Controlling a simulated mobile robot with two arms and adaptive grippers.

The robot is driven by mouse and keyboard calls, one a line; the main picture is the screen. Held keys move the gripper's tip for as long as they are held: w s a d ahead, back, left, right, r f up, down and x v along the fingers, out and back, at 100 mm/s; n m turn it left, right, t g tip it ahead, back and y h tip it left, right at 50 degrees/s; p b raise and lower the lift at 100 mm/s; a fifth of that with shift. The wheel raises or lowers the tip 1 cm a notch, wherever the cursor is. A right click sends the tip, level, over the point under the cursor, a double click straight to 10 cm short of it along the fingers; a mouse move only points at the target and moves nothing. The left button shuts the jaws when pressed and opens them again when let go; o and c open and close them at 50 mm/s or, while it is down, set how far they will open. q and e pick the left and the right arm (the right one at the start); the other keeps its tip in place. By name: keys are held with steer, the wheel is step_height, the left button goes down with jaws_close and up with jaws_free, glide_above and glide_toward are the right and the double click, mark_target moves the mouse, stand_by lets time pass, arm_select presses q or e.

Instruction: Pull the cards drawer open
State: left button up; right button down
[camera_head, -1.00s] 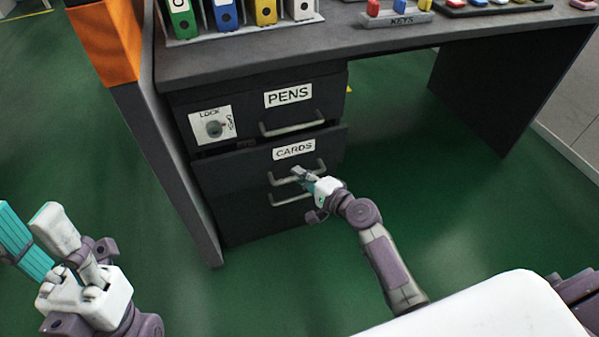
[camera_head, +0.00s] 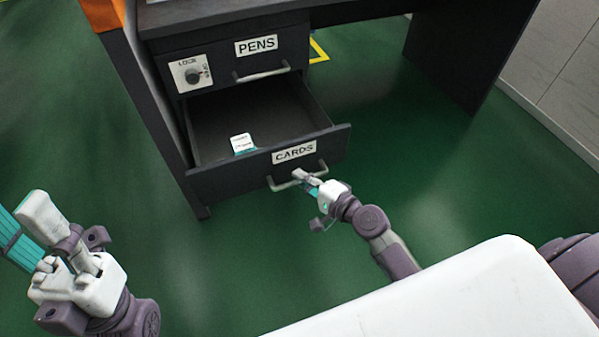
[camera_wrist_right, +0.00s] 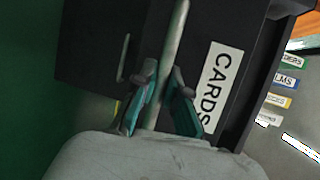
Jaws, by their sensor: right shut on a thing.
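The cards drawer (camera_head: 235,170) stands well out from the desk's drawer unit, below the pens drawer (camera_head: 250,50). Its front carries a white CARDS label (camera_head: 294,152) and a metal bar handle (camera_head: 283,184). My right gripper (camera_head: 304,178) is shut on that handle. In the right wrist view the handle bar (camera_wrist_right: 176,50) runs between the two teal fingers of the gripper (camera_wrist_right: 164,100), beside the CARDS label. My left gripper (camera_head: 22,235) is at the lower left, away from the drawers; whether its jaws are open I cannot tell.
A small white and teal card pack (camera_head: 242,144) lies inside the drawer. A lock plate (camera_head: 192,75) with a knob is on the pens drawer's front, which looks closed. The green floor (camera_head: 420,190) right of the drawer is clear. The desk's side panel stands at the left.

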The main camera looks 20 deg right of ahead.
steer(key=shift+s, duration=0.5)
steer(key=c, duration=1.2)
jaws_free()
steer(key=v, duration=1.2)
